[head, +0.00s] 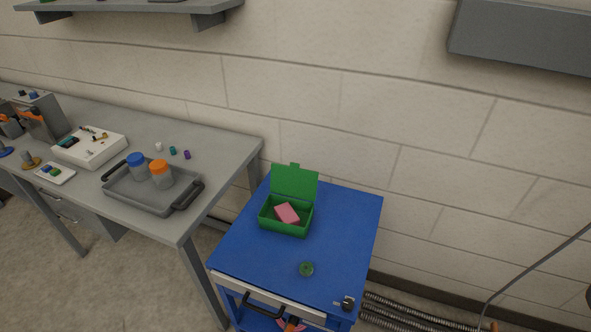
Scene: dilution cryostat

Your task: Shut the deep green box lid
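A green box (285,227) stands on top of the blue cart (341,229), towards its back left. Its green lid (294,182) is open and stands up at the back of the box, leaning slightly backward. A small tab shows at the lid's top edge. A pink block (287,213) lies inside the box.
A small round green item (306,269) and a small black item (347,303) lie near the cart's front. A grey table (222,144) on the left holds a grey tray (134,196) with two jars. Grey shelves hang above. Corrugated hoses (395,312) lie right of the cart.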

